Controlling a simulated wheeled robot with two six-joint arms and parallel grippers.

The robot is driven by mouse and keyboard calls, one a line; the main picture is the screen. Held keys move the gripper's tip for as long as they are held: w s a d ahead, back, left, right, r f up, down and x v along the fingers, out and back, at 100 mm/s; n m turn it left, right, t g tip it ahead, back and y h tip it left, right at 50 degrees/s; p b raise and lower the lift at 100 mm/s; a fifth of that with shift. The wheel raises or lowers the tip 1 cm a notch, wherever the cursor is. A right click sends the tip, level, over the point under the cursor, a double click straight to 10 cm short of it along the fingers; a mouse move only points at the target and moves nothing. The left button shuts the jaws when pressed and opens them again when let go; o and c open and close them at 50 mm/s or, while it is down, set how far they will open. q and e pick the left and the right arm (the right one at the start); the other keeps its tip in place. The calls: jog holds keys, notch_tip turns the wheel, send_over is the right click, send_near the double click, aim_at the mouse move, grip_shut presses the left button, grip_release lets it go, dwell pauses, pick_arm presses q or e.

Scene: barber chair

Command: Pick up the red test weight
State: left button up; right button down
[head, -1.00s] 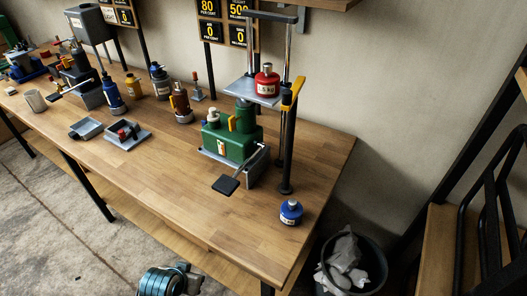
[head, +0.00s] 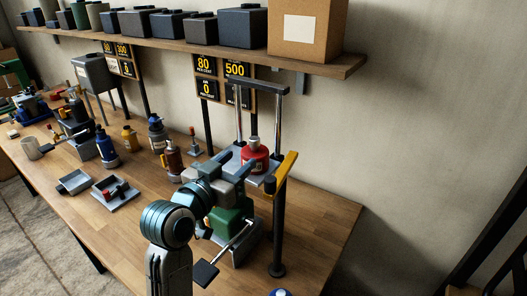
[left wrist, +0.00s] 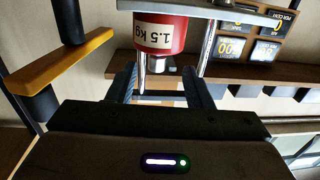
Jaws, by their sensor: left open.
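The red test weight (head: 255,157), a short cylinder with a narrow neck, stands upright on the raised grey platform (head: 235,157) of the green jack (head: 232,222). In the left wrist view, which shows the scene upside down, the red weight (left wrist: 160,33) has a white "1.5 Kg" label. My left gripper (head: 236,168) is just to the left of the weight in the head view, pointing at it. Its two fingers (left wrist: 162,88) are apart, with nothing held between them; the weight appears beyond the fingertips. My arm hides part of the jack. My right gripper is not in view.
A black post with a yellow arm (head: 284,172) stands close right of the weight. Chrome rods and a dark crossbar (head: 257,88) rise behind it. A shelf (head: 300,62) with boxes hangs above.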

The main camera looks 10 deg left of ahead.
aim_at(252, 148)
pick_arm(q)
jog(key=x, duration=0.1)
jog(key=p+x, duration=0.1)
jog(key=x, duration=0.1)
jog(key=shift+w+d+r+p, duration=0.15)
jog(key=shift+w+r+p, duration=0.15)
jog(key=shift+w+r, duration=0.1)
jog(key=shift+w+d+f, duration=0.1)
jog(key=shift+w+d, duration=0.05)
jog(key=shift+w, duration=0.1)
jog(key=p+x, duration=0.3)
jog(key=x, duration=0.1)
jog(key=shift+w+d, duration=0.2)
jog(key=shift+w, duration=0.1)
jog(key=shift+w+f, duration=0.1)
jog(key=shift+w, duration=0.05)
grip_shut()
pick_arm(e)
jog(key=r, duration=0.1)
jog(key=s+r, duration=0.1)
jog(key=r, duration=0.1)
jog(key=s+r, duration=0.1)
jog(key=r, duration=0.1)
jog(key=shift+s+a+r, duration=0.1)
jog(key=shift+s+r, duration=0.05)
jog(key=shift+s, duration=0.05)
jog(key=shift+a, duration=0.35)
